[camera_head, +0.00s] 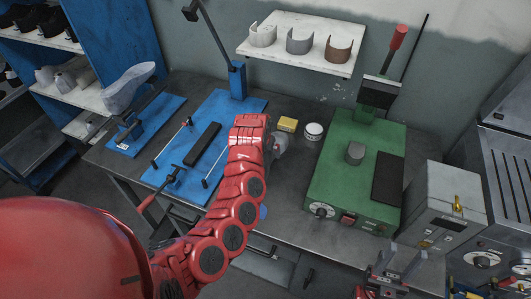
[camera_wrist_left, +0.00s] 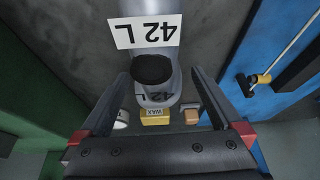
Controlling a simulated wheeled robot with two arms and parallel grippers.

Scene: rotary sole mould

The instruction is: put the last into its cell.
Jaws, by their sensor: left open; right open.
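A grey last (camera_wrist_left: 160,99) marked "42 L" shows in the left wrist view, with a dark round patch on top and a white "42 L" label beside it. My left gripper (camera_wrist_left: 160,78) is open, with its fingers on either side of the last and visible gaps. In the head view my red left arm reaches over the bench and hides most of that last; a grey part (camera_head: 280,146) shows beside the wrist. My right gripper (camera_head: 392,272) is open and empty at the lower right. I cannot tell which place is the last's cell.
A yellow wax block (camera_head: 287,124) and a white tin (camera_head: 313,131) stand behind the left gripper. A blue fixture (camera_head: 222,105) lies left, a green machine (camera_head: 335,185) right. Another grey last-like form (camera_head: 128,88) sits on a blue stand. A wall shelf (camera_head: 300,62) holds curved pieces.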

